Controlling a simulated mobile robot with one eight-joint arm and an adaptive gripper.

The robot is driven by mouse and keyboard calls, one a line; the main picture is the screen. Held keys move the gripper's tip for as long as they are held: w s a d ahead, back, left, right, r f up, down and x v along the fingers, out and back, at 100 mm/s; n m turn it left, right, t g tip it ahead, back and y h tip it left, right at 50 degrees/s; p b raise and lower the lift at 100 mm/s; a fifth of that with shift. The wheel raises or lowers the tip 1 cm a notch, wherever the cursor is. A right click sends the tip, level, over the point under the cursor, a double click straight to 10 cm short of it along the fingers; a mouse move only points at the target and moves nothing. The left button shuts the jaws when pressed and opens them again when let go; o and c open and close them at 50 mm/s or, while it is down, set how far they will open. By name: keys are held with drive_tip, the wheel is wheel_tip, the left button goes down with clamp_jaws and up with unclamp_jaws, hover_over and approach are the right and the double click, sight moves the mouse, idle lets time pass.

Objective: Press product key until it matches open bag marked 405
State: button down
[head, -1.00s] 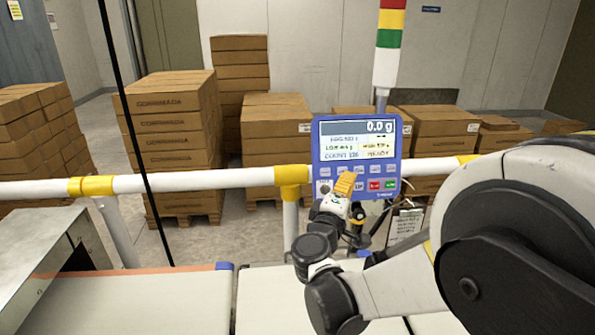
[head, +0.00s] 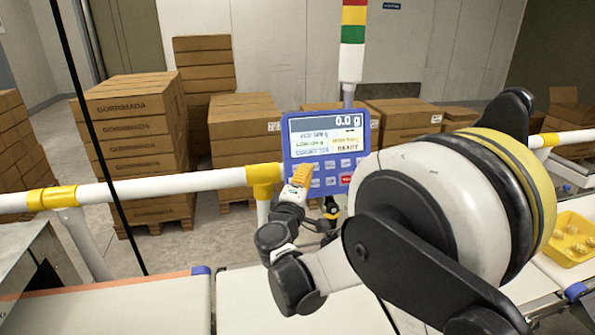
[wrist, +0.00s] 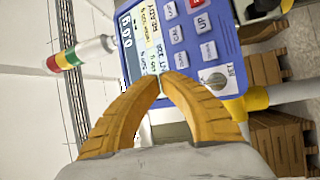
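My gripper (head: 303,168) has orange fingers at the panel's lower left. In the wrist view the panel shows sideways (wrist: 185,50), and the fingertips (wrist: 162,78) come together in front of it, by the screen's edge and keys. Contact with a key cannot be told. No bag marked 405 can be made out.
A white rail with yellow joints (head: 265,175) runs across, with conveyor belts (head: 110,305) in front. A yellow tray (head: 562,255) with small pale items lies at the far right. Stacked cartons (head: 130,125) stand behind the rail. A signal tower (head: 352,40) rises behind the panel.

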sight(304, 161)
drive_tip(key=shift+w+a+f+b, duration=0.15)
drive_tip(key=shift+w+f, duration=0.05)
drive_tip(key=shift+w, duration=0.5)
drive_tip(key=shift+w+a+f+b, duration=0.1)
drive_tip(key=shift+w+a+f, duration=0.1)
drive_tip(key=shift+w, duration=0.5)
drive_tip(key=shift+w+a+f+b, duration=0.1)
drive_tip(key=shift+w+f+b, duration=0.1)
drive_tip(key=shift+w, duration=0.5)
drive_tip(key=shift+w+f, duration=0.1)
drive_tip(key=shift+w, duration=0.3)
drive_tip(key=shift+w+a+f+b, duration=0.1)
drive_tip(key=shift+w+a+b, duration=0.05)
drive_tip(key=shift+w+b, duration=0.2)
idle(0.5)
idle(0.3)
drive_tip(key=shift+s+r, duration=0.2)
drive_tip(key=shift+s, duration=0.55)
drive_tip(key=s, duration=0.1)
drive_tip(key=s+d+r, duration=0.1)
drive_tip(key=s, duration=0.2)
drive_tip(key=shift+s+d+r+p, duration=0.2)
drive_tip(key=shift+s+p, duration=0.1)
drive_tip(key=shift+s, duration=0.1)
